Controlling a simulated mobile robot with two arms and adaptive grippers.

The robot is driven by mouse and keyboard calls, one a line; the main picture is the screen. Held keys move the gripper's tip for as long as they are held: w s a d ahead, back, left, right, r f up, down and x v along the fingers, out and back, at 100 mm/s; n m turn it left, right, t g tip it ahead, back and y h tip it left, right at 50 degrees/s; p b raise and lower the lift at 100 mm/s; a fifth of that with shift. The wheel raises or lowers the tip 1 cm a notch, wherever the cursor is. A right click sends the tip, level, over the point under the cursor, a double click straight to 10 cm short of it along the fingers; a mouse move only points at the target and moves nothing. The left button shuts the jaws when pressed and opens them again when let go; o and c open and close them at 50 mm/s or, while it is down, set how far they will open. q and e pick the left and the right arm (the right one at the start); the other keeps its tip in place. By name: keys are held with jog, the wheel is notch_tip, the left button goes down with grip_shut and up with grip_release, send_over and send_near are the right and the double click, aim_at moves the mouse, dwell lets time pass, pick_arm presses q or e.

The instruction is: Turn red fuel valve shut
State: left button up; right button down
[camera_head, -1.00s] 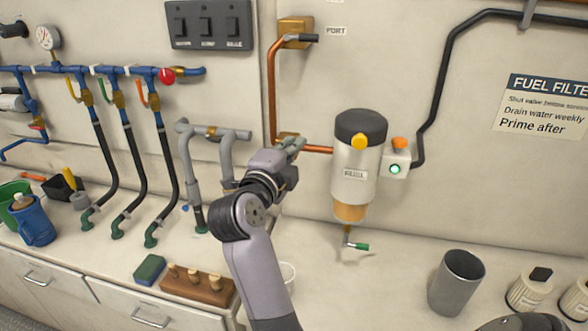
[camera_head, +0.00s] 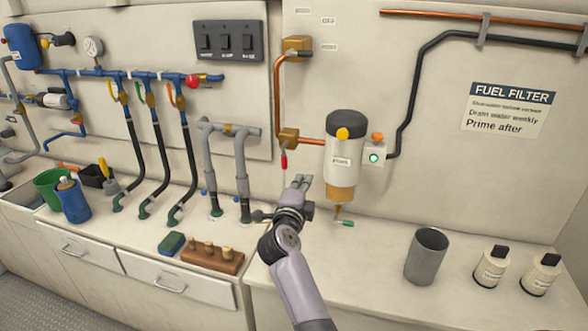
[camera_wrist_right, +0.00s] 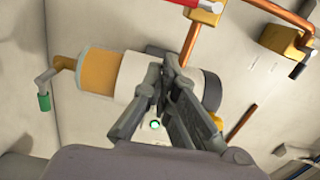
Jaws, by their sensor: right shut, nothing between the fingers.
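The red valve handle (camera_head: 284,160) points straight down below a brass valve body (camera_head: 289,138), at the elbow of the copper pipe. In the wrist view the red handle (camera_wrist_right: 182,3) and brass body (camera_wrist_right: 206,10) are cut by the top edge. My right gripper (camera_head: 301,183) is below and slightly right of the handle, apart from it. Its fingers, also in the wrist view (camera_wrist_right: 165,66), are shut and empty. My left gripper is not in view.
The fuel filter (camera_head: 344,155), with a green-tipped drain (camera_head: 344,223) below, stands close right of my gripper. An upper brass valve (camera_head: 296,46) has a dark handle. Grey pipes (camera_head: 243,165) rise to the left. A grey cup (camera_head: 426,256) stands on the counter at right.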

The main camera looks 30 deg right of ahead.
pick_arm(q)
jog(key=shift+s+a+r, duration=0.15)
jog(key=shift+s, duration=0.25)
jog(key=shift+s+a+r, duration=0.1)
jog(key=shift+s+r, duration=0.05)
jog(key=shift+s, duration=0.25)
pick_arm(e)
jog(key=w, duration=0.7)
jog(key=shift+d+m, duration=0.4)
jog(key=shift+w, duration=0.1)
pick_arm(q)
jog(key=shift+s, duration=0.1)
